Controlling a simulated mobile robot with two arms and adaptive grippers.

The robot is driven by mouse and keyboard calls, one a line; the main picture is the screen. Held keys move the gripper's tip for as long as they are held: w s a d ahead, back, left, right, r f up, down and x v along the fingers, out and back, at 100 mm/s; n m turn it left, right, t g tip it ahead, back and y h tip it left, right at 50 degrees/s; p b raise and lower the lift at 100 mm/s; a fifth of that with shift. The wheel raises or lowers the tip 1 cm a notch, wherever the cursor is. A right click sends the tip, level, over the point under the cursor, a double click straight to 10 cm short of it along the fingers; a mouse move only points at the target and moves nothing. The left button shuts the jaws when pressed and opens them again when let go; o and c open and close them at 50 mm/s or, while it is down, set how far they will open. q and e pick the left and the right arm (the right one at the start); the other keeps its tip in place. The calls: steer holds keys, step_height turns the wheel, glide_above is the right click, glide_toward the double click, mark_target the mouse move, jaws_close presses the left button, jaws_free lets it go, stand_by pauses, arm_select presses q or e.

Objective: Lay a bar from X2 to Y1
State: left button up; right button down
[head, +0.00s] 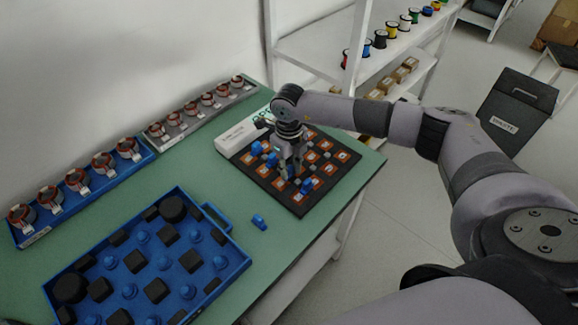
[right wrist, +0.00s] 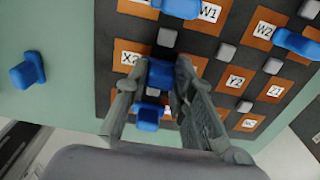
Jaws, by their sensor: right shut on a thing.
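My right gripper (head: 291,168) is over the dark terminal board (head: 262,178) with orange labelled squares, fingers pointing down. In the right wrist view the gripper (right wrist: 165,98) is shut on a blue bar (right wrist: 160,74), right beside the X2 label (right wrist: 128,58). More blue shows between the fingers, nearer the camera; I cannot tell whether it is the same bar. Y2 (right wrist: 235,82) shows to the right of the fingers. I cannot read a Y1 label; the fingers cover that part. Whether the bar touches the board is unclear. My left gripper is out of view.
Other blue bars sit on the board, near W1 (right wrist: 178,7) and W2 (right wrist: 298,43). A loose blue bar (head: 259,221) lies on the green table. A blue tray (head: 232,262) of parts stands front left. Racks of stators (head: 128,148) line the wall side.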

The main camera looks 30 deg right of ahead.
steer(key=c, duration=1.3)
jaws_free()
step_height(320, 180, up, 12)
